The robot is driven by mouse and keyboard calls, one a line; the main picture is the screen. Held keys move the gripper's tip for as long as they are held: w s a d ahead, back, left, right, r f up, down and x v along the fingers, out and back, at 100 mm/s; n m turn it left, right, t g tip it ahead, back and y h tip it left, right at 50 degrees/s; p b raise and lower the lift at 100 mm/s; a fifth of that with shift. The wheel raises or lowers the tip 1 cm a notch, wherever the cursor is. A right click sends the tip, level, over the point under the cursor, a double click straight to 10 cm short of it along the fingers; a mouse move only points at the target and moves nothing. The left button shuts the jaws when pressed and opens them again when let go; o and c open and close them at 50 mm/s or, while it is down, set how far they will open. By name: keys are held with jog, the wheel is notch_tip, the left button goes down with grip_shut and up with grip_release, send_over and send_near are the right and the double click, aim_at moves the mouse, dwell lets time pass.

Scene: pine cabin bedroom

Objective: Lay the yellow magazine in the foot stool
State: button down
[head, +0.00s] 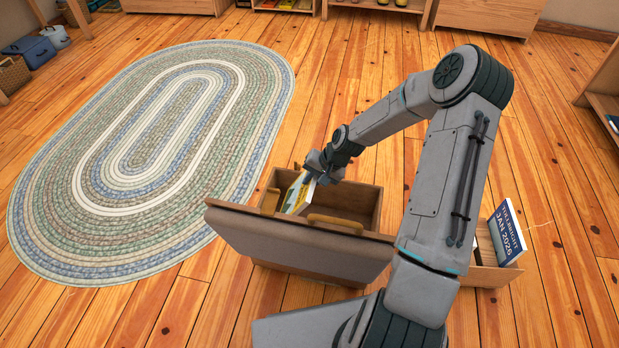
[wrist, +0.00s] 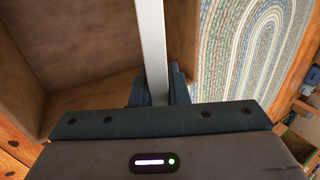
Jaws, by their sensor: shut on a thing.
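The yellow magazine (head: 296,193) is held upright by my gripper (head: 318,172) in the head view, with its lower part inside the open foot stool (head: 365,198). The stool is a wooden box, and its padded lid (head: 290,243) stands raised on the near side, hiding part of the inside. In the wrist view my gripper (wrist: 158,92) is shut on the magazine, seen as a pale thin edge (wrist: 151,45). The stool's bare wooden inside (wrist: 85,40) shows to the left of it. Whether the magazine touches the bottom cannot be told.
A wooden holder (head: 487,274) with a blue magazine (head: 507,232) stands to the right, partly behind my arm. An oval braided rug (head: 150,160) lies to the left. Low shelves (head: 375,8) line the back. Bare floor lies between the stool and shelves.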

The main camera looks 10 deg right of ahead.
jog(key=s+d+f+t+y+b, duration=0.1)
jog(key=d+f+b, duration=0.3)
jog(key=f+b, duration=0.4)
jog(key=shift+s+f+y, duration=0.4)
jog(key=shift+f+y, duration=0.3)
jog(key=shift+f, duration=2.2)
jog(key=c, duration=1.3)
grip_release()
jog(key=p+v, duration=0.6)
jog(key=v, duration=0.7)
jog(key=shift+s+d+r, duration=0.15)
jog(key=shift+d+r, duration=0.15)
jog(key=shift+r, duration=0.1)
